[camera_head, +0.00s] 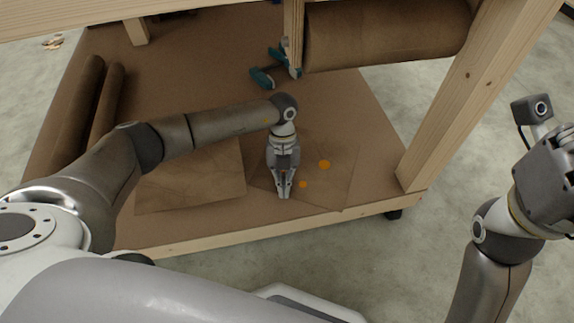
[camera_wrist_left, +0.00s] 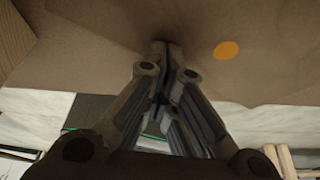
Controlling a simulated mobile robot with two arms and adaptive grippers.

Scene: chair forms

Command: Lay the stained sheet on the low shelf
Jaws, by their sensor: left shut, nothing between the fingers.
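The stained sheet (camera_head: 335,165) is brown with orange spots and lies flat on the low shelf (camera_head: 225,222), near its front edge. A spot on the sheet (camera_wrist_left: 227,50) shows in the left wrist view. My left gripper (camera_head: 284,194) points down over the sheet's left part, with its fingers shut and nothing between them. Its fingertips (camera_wrist_left: 166,46) are at or very near the sheet's surface; I cannot tell whether they touch. The gripper hides part of the sheet. My right arm is at the right, off the shelf, and its fingers are out of view.
A plain brown sheet (camera_head: 195,178) lies on the shelf left of the stained one. Brown rolls (camera_head: 78,105) lie at the far left. Teal-handled clamps (camera_head: 263,78) hang near a wooden piece. A large roll (camera_head: 385,32) and a wooden leg (camera_head: 470,95) bound the right side.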

